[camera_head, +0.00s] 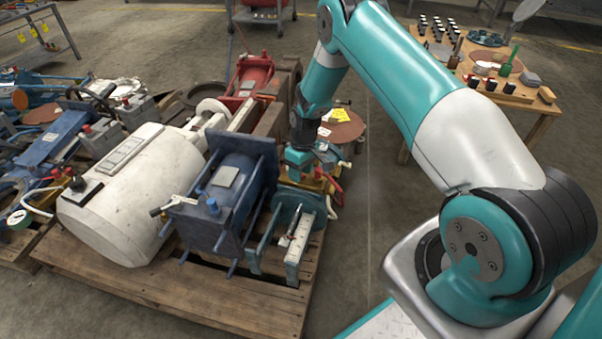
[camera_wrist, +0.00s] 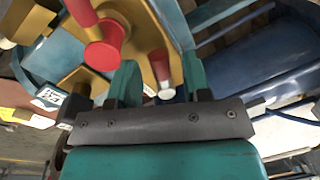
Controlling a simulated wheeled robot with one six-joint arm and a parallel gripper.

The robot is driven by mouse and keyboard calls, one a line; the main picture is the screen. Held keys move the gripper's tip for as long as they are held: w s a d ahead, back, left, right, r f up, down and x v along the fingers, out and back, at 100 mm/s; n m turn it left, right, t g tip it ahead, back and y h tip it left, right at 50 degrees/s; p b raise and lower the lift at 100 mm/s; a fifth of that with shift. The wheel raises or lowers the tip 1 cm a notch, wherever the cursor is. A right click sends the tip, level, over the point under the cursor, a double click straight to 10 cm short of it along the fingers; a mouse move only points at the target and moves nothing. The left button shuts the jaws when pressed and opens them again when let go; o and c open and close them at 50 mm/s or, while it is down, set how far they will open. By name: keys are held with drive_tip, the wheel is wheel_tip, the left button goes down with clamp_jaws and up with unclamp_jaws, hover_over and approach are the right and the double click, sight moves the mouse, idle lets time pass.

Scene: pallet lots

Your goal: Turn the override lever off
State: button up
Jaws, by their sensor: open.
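A yellow-brass valve body (camera_wrist: 138,40) fills the upper middle of the wrist view. It carries a thick red handle (camera_wrist: 103,48) at its left and a shorter red stub with a pale end (camera_wrist: 161,72) farther right. I cannot tell for sure which is the override lever. My gripper (camera_wrist: 160,78) has its teal fingers apart, with the pale-ended stub showing between them; I cannot tell whether they touch it. In the camera_head view my gripper (camera_head: 307,160) is low over the yellow valve body (camera_head: 312,183), hiding much of it; red parts (camera_head: 335,181) show at its right.
A wooden pallet (camera_head: 200,300) holds a white tank (camera_head: 135,190), a blue cylinder unit (camera_head: 232,190) and a teal bracket (camera_head: 295,225) close to my gripper. A table with small parts (camera_head: 515,95) stands at the back right. The floor between them is clear.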

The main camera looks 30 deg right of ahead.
clamp_jaws()
